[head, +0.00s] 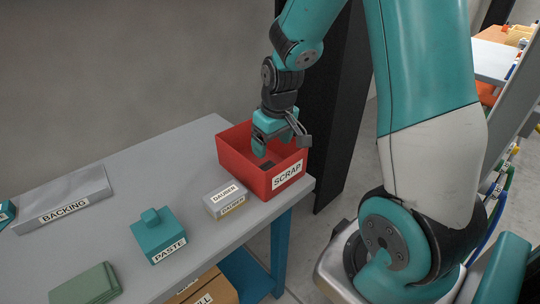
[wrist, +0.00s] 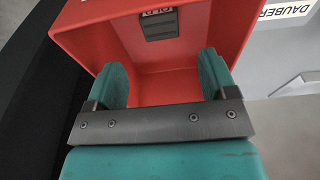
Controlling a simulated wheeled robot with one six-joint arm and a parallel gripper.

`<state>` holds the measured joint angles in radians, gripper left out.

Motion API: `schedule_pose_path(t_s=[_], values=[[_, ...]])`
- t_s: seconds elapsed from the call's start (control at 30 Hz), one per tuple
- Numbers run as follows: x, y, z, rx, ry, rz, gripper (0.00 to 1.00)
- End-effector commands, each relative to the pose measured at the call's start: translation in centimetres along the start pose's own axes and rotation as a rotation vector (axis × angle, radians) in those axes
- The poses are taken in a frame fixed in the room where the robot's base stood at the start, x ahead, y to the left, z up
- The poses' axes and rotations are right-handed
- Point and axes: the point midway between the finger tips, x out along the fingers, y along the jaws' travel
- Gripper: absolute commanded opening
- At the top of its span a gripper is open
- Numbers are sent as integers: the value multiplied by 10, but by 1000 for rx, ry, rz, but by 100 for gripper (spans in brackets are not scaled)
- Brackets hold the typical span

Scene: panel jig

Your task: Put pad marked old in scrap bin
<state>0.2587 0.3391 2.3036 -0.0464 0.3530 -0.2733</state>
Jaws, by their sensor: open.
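The red scrap bin (head: 240,168), labelled SCRAP, stands at the right end of the grey table. My gripper (head: 278,140) is over the bin's opening, pointing down into it. In the wrist view the two green fingers (wrist: 168,85) are apart with nothing between them. A dark grey pad (wrist: 160,27) with a white label lies inside the red bin (wrist: 100,45), apart from the fingers. In the head view a dark patch of the pad (head: 267,164) shows in the bin.
Next to the bin is a grey box labelled DAUBER (head: 226,200). A teal PASTE block (head: 158,235), a grey BACKING box (head: 65,202) and green flat pads (head: 87,285) are further left on the table (head: 120,180). A dark post (head: 325,120) stands behind the bin.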

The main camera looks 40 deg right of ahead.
Motion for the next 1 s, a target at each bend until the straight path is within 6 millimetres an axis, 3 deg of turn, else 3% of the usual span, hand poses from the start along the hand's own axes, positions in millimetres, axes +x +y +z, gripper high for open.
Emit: schedule_pose_path(t_s=[0.1,0.27,0.37,0.47,0.5,0.63,0.7,0.8,1.0], values=[[-22,0,-1,0,4,1,78],[-37,-5,0,-8,3,-6,78],[-56,-39,4,-64,16,-53,78],[-86,-103,23,-180,29,-146,78],[-98,-130,36,-236,29,-190,78],[-134,-196,92,-407,9,-309,78],[-147,-216,119,-478,-6,-352,78],[-156,-229,143,-538,-22,-385,78],[-158,-232,149,-551,-30,-394,78]])
